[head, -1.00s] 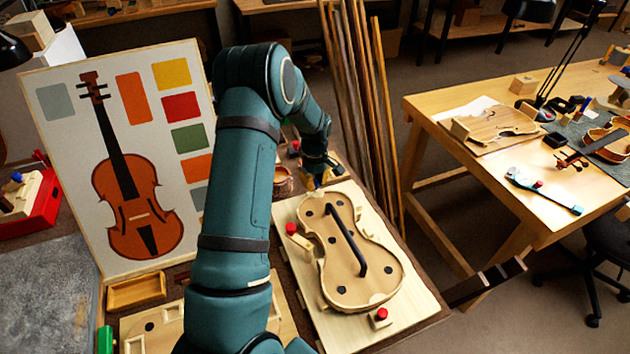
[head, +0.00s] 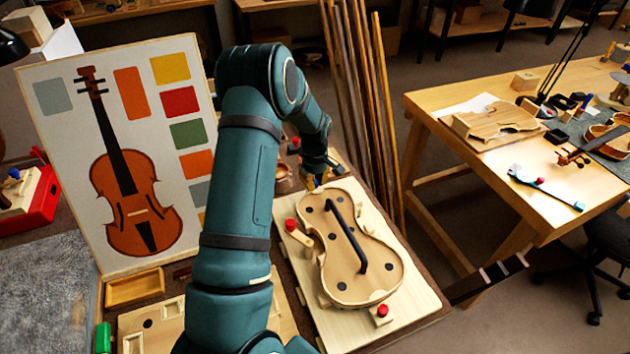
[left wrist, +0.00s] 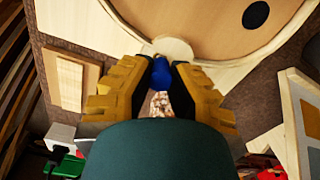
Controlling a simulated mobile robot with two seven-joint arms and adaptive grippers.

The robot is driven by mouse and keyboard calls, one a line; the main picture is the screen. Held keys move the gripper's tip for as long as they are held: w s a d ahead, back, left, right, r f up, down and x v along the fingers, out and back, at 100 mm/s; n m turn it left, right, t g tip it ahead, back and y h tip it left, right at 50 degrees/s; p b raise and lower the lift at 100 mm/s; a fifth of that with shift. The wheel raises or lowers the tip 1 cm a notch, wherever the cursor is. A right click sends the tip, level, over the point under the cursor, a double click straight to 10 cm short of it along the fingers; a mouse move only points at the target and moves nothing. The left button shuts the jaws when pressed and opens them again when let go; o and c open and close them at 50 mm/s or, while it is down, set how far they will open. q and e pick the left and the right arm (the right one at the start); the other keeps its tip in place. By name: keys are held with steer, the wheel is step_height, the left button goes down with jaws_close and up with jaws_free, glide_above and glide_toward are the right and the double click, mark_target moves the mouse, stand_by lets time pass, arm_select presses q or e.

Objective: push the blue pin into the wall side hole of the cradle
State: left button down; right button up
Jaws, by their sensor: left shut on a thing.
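The cradle is a pale board (head: 408,312) carrying a violin-shaped wooden form (head: 345,285) with a black bar and several dark round spots. My left gripper (head: 318,184) is at the far end of the form, low over its edge. In the left wrist view my left gripper (left wrist: 160,88) is shut on the blue pin (left wrist: 161,72). The pin's blue head shows between the fingertips, beside a round pale block (left wrist: 173,49) at the form's rim. The pin's lower end and the hole under it are hidden. My right gripper is not in view.
Red-knobbed clamps (head: 383,311) sit on the board around the form. Tall wooden strips (head: 362,110) stand behind the bench, close to my left arm. A violin poster (head: 60,190) stands at the left. A small empty wooden tray (head: 135,288) lies before it.

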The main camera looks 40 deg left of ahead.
mark_target(315, 181)
arm_select(q)
steer(key=shift+r+p, duration=0.4)
steer(key=shift+r, duration=0.25)
steer(key=shift+f+b, duration=0.5)
steer(key=shift+f, duration=0.25)
stand_by(1.3)
steer(key=c, duration=1)
jaws_free()
step_height(315, 181, up, 12)
